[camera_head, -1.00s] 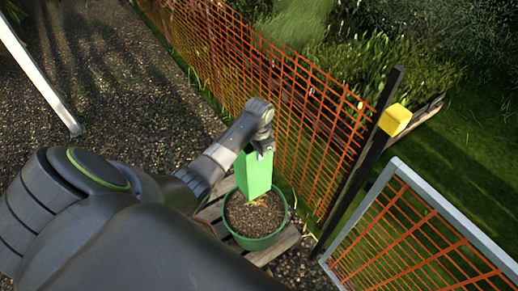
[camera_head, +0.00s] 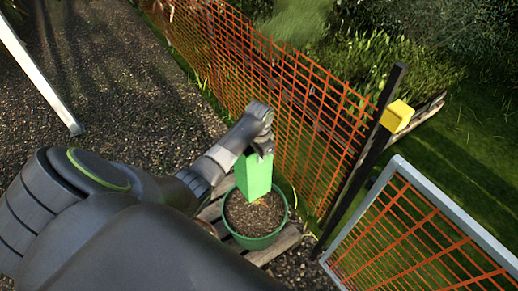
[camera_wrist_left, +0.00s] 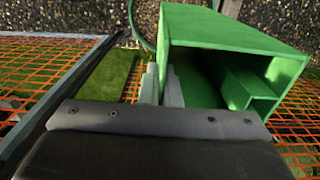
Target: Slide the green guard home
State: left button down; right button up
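The green guard (camera_head: 253,177) is a square, hollow tube standing over a round green pot (camera_head: 257,242) of dark soil (camera_head: 252,215). My left gripper (camera_head: 263,154) is at the guard's top edge. In the left wrist view the gripper (camera_wrist_left: 163,88) has one finger on each side of a wall of the guard (camera_wrist_left: 225,30), and it looks shut on that wall. A smaller green channel shows inside the guard's open end. The guard's lower end is over the soil; I cannot tell whether it touches. My right gripper is not in view.
An orange mesh fence (camera_head: 290,95) runs close behind the pot to a dark post (camera_head: 360,160) with a yellow block (camera_head: 397,116). A grey-framed mesh panel (camera_head: 425,235) stands at the right. The pot rests on wooden slats (camera_head: 275,247).

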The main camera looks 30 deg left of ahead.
pick_arm(q)
jog(key=b, duration=0.4)
send_over(259, 188)
jog(key=shift+w+f, duration=0.1)
jog(key=shift+f, duration=3.5)
jog(key=shift+f, duration=0.15)
jog(key=shift+f+b, duration=2.3)
jog(key=shift+f, duration=1.4)
jog(key=shift+f+b, duration=2.3)
jog(key=shift+f, duration=0.85)
jog(key=c, duration=1.6)
grip_release()
jog(key=shift+o, duration=0.2)
